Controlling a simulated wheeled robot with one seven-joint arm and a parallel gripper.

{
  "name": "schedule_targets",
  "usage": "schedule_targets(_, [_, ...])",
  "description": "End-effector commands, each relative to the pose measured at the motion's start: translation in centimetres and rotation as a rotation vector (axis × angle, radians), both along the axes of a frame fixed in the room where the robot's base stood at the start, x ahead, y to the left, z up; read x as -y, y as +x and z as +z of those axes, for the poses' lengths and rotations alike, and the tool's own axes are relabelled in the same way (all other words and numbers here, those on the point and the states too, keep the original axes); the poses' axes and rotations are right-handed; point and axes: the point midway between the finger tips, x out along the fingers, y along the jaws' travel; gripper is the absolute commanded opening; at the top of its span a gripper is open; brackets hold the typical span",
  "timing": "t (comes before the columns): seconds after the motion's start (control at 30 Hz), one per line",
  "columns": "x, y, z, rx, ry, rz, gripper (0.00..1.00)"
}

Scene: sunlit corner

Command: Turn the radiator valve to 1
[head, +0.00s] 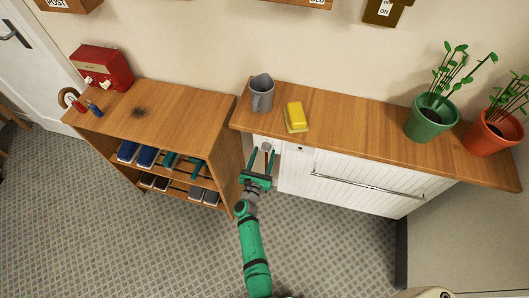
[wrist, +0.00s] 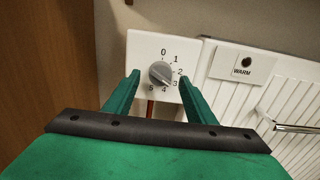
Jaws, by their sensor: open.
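The radiator valve is a round grey knob (wrist: 160,73) on a white square plate (wrist: 142,45) marked 0 to 5. A dark line on the knob appears to point to the lower right, near the 3. In the head view the grey knob (head: 266,147) shows small at the left end of the white radiator (head: 350,183). My gripper (head: 262,160) is open and empty, facing the valve. In the wrist view the two green fingers of my gripper (wrist: 160,78) stand either side of the knob, with gaps. Whether the tips reach the knob's depth is unclear.
A shoe rack (head: 180,112) stands close on the left.

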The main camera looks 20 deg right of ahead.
Motion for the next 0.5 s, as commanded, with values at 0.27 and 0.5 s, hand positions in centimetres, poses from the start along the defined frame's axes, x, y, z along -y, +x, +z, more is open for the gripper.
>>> schedule_targets(0.27, [1.01, 1.38, 0.03, 0.0, 0.0, -0.001, 0.5])
schedule_targets(0.5, [1.01, 1.38, 0.01, 0.0, 0.0, -0.001, 0.5])
